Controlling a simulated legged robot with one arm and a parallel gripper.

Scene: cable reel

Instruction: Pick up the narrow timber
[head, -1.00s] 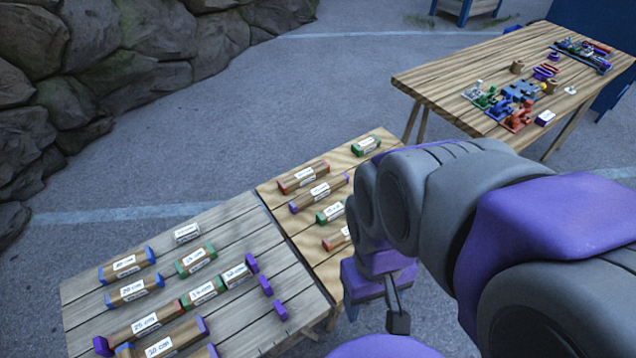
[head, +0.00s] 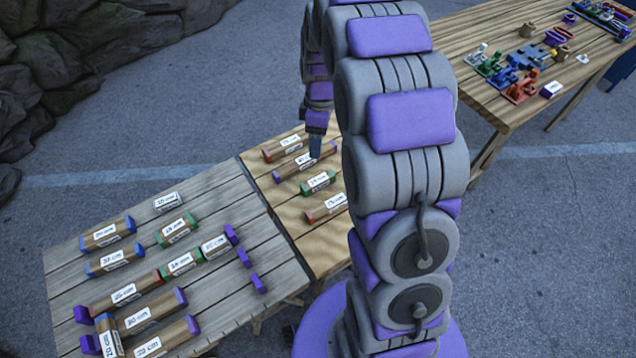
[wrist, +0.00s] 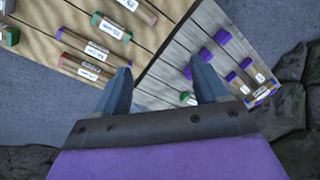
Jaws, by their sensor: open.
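Several labelled timbers with coloured ends lie on two low tables; I cannot tell which is the narrow timber. On the lighter table lie a red-ended timber (head: 287,147), a purple-ended timber (head: 297,168), a green-ended timber (head: 318,182) and another red-ended timber (head: 326,208). My gripper (head: 316,150) appears over the purple-ended timber in the head view, where its fingers are small. In the wrist view its two fingers (wrist: 163,85) stand apart with nothing between them. Timbers also show upper left there, including a green-ended one (wrist: 111,27).
The grey plank table (head: 190,220) adjoins the lighter table (head: 322,240) and holds several timbers and purple blocks (head: 259,284). A third table (head: 480,120) at right carries coloured parts. A rock wall (head: 100,60) stands at upper left. My arm hides part of the lighter table.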

